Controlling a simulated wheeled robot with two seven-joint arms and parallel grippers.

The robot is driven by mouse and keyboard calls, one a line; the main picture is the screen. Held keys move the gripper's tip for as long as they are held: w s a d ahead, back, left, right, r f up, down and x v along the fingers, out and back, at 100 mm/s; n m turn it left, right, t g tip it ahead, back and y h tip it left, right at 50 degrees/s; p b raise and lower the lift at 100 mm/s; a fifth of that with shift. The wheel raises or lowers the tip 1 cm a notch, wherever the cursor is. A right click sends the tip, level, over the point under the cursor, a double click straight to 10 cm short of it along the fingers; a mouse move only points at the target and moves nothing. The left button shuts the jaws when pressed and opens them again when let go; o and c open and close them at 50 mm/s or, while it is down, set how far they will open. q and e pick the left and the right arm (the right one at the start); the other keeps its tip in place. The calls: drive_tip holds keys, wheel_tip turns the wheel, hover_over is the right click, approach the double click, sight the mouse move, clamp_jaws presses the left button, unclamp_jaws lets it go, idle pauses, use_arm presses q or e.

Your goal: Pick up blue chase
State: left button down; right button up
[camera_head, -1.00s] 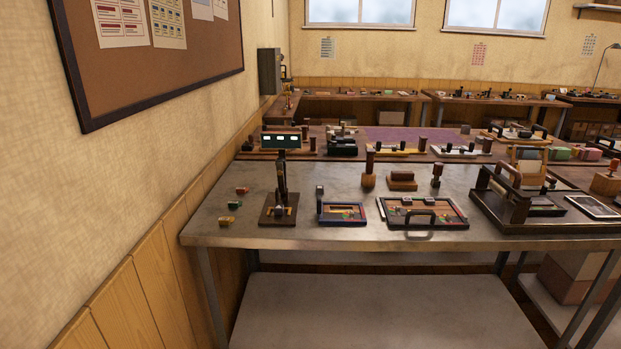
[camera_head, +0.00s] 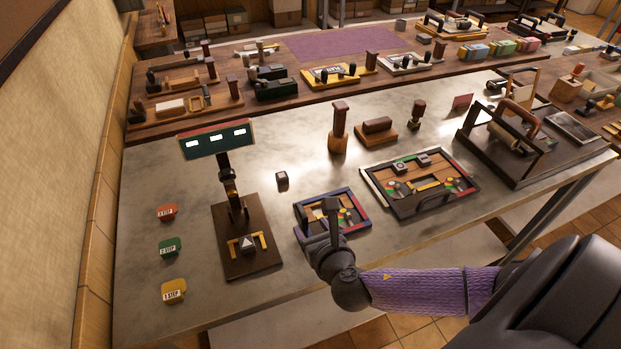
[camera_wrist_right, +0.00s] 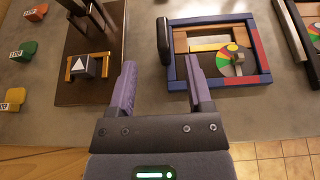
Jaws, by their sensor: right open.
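The blue chase (camera_head: 361,204) is a small tray-like frame with blue and red sides, lying flat on the metal table. It holds wooden pieces and a coloured disc. In the right wrist view, the chase (camera_wrist_right: 232,83) is at upper right and the handle (camera_wrist_right: 163,41) is ahead, between the lines of the fingers. My right gripper (camera_head: 318,241) is open and empty at the chase's near side; it also shows in the wrist view (camera_wrist_right: 160,70). My left gripper is out of view.
A press stand (camera_head: 253,262) with a lit display (camera_head: 214,139) stands left of the chase. A larger framed tray (camera_head: 455,211) lies close to the right. Three step tags, red, green and yellow (camera_head: 174,290), lie at left. A small dark cube (camera_head: 282,178) sits behind.

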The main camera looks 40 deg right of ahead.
sight(305, 218)
drive_tip(key=b+x, duration=0.1)
drive_tip(key=x, duration=0.2)
drive_tip(key=f+b+x, duration=0.1)
drive_tip(key=b+x, duration=0.1)
drive_tip(key=x, duration=0.2)
drive_tip(key=shift+d, duration=0.25)
drive_tip(key=shift+w+f, duration=0.1)
drive_tip(key=shift+w, duration=0.2)
drive_tip(key=shift+c, duration=1)
clamp_jaws()
